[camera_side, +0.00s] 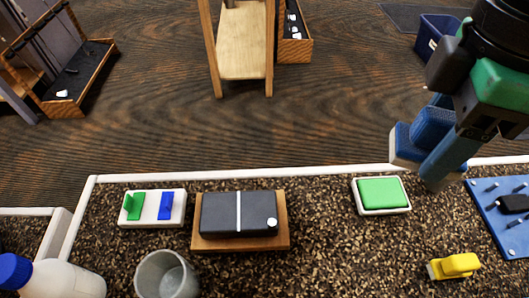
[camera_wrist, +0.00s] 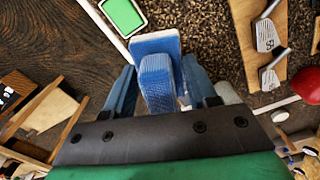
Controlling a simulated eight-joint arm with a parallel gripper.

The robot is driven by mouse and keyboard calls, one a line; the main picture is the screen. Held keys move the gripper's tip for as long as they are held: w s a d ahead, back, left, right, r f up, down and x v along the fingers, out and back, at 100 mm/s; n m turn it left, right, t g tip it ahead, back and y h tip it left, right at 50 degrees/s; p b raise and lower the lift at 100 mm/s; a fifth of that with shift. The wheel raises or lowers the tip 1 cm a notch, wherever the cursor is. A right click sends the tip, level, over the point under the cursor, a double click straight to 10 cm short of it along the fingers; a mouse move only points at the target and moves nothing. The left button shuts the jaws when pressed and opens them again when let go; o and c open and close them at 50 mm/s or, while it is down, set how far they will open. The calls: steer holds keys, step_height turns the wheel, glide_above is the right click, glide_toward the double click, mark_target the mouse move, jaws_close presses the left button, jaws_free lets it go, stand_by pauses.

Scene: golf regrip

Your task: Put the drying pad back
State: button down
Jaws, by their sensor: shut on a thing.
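My gripper (camera_side: 424,150) is shut on a blue pad (camera_side: 407,147) with a pale edge, taken as the drying pad, and holds it raised near the counter's back edge. In the wrist view, the pad (camera_wrist: 156,45) shows past my gripper (camera_wrist: 157,88), with a blue raised block between the fingers. A green pad in a white tray (camera_side: 383,194) lies on the counter, left of and below my gripper in the side view. It also shows in the wrist view (camera_wrist: 124,15). A white plate (camera_side: 151,222) with a green upright piece and a blue piece lies at far left.
A dark box with a white stripe (camera_side: 238,215) sits on a wooden base. A grey cup (camera_side: 167,276), a white bottle (camera_side: 60,281), a yellow item (camera_side: 455,266) and a blue pegboard (camera_side: 500,219) surround it. Bare speckled counter (camera_side: 335,255) lies in the middle.

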mark_target(352, 273)
steer(key=s+a+n, duration=0.2)
steer(key=s+n, duration=0.2)
steer(key=s, duration=0.2)
step_height(352, 273, down, 20)
steer(key=shift+a+r, duration=0.1)
steer(key=shift+a, duration=0.05)
stand_by(0.3)
steer(key=shift+c, duration=1.3)
jaws_free()
